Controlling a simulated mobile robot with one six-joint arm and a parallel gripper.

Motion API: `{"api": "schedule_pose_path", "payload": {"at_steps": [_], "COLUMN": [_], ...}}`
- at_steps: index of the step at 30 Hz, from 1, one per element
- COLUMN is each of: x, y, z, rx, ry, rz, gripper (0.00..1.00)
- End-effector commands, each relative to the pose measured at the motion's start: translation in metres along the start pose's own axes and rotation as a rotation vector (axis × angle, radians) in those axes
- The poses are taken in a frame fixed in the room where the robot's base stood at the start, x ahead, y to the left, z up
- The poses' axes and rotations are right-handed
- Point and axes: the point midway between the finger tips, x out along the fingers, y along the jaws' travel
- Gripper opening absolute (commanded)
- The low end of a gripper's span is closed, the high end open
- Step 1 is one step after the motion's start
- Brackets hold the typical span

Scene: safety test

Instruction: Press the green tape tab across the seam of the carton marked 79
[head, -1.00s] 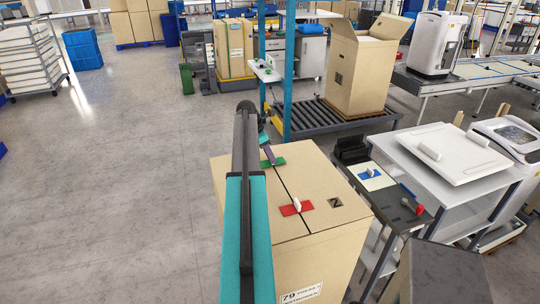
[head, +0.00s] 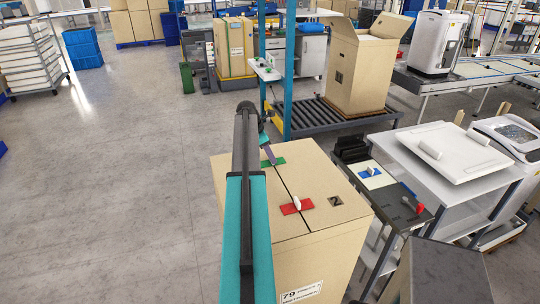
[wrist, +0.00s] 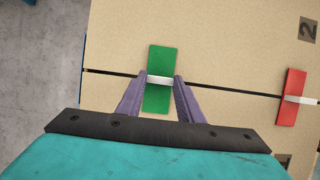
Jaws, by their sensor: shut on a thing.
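The carton marked 79 (head: 335,240) stands closed in front of me, with a dark seam running across its top. The green tape tab (wrist: 161,58) lies across the seam in the wrist view; in the head view the green tab (head: 279,161) shows near the carton's far edge, partly behind my arm. My gripper (wrist: 161,80) is shut on the white grip of the green tab, one finger on each side. Whether the tab touches the carton all over cannot be told. A red tab (head: 297,206) with a white grip lies across the same seam, nearer; it also shows in the wrist view (wrist: 291,97).
A small table (head: 409,222) right of the carton holds a pad with a blue tab (head: 369,171) and a red-tipped object. A white-topped stand (head: 400,152) is farther right. A roller conveyor (head: 325,118) with an open carton lies behind. The floor at left is clear.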

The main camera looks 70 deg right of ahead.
Motion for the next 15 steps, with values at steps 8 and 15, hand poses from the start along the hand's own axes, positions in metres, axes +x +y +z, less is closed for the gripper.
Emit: {"api": "schedule_pose_path", "payload": {"at_steps": [8,15], "x": [0.0015,0.001], "y": [-0.0006,-0.0004], "z": [-0.0012,-0.0008], "rx": [0.0,0.0], "ry": [0.002,0.002], "rz": [-0.002,-0.002], "gripper": [0.36,0.55]}}
